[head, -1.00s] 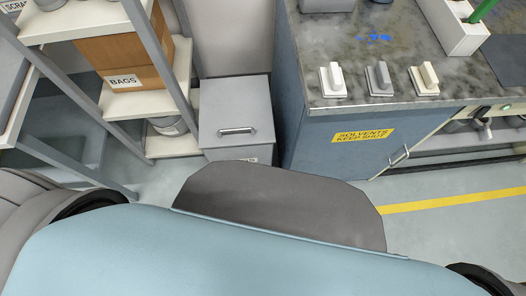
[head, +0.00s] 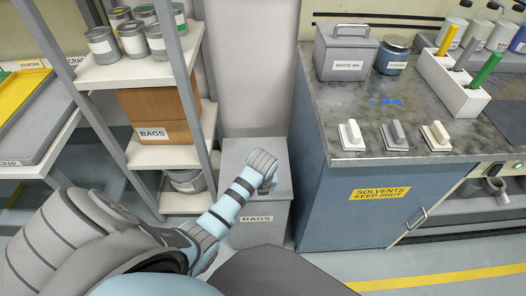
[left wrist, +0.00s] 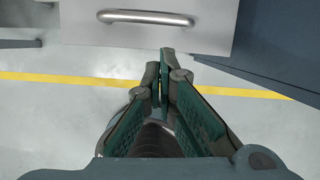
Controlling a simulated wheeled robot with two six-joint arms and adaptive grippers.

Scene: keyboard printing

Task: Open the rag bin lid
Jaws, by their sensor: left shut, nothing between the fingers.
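The grey rag bin (head: 272,232), with a RAGS label on its front, stands on the floor between the shelf rack and the solvents cabinet in the head view. Its lid (head: 235,152) looks closed and is partly covered by my left arm. In the left wrist view the lid (left wrist: 218,30) is at the top with its silver bar handle (left wrist: 147,18). My left gripper (left wrist: 164,55) is shut and empty, its fingertips just below the handle in that picture, apart from it. In the head view its fingers are mostly hidden behind my wrist. My right gripper is not in view.
The shelf rack (head: 180,155) with a BAGS box (head: 155,110) and cans stands close left of the bin. The blue solvents cabinet (head: 345,215) stands close right, with a waste ink box (head: 345,52) on its counter. Open floor lies in front.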

